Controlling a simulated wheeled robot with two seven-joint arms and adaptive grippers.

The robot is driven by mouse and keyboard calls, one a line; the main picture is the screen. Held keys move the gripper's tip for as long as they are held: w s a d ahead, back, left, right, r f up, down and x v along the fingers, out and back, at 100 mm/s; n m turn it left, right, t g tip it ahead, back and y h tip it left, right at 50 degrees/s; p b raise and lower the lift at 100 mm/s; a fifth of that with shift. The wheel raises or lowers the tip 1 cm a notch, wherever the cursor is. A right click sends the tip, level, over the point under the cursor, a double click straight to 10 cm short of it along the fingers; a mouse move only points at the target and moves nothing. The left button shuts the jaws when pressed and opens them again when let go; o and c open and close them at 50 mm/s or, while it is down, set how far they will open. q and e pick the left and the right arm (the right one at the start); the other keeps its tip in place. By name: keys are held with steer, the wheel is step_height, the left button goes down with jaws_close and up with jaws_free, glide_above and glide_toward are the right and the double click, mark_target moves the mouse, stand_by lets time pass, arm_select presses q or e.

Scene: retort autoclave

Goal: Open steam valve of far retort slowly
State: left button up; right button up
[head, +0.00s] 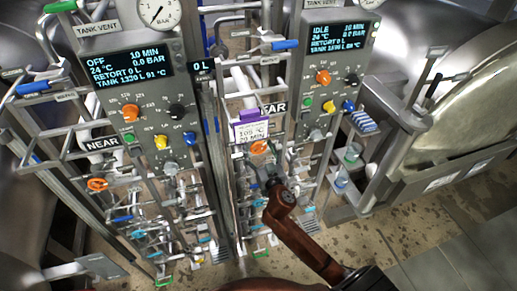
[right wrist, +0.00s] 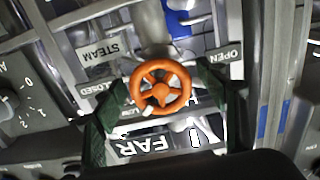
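The orange steam valve wheel (right wrist: 160,88) is in the middle of the right wrist view, above a FAR sign (right wrist: 168,142) and between STEAM and OPEN labels; a partly hidden CLOSED label is at left. A white mark shows at its lower left rim. In the head view this wheel (head: 259,148) is just beyond my right gripper (head: 268,172). My right gripper's dark green fingers (right wrist: 163,82) are open, one on each side of the wheel, with visible gaps to its rim. My left gripper is not in view.
Another orange wheel (head: 97,184) is by a NEAR sign (head: 102,145) on the left. The right control panel (head: 325,65) reads IDLE, 0.0 BAR; the left (head: 125,65) reads OFF. A purple-topped tag (head: 250,130) hangs above the valve. Pipes and levers crowd around. Floor (head: 440,215) is clear at right.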

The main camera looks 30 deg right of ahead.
steer(key=c, duration=1.1)
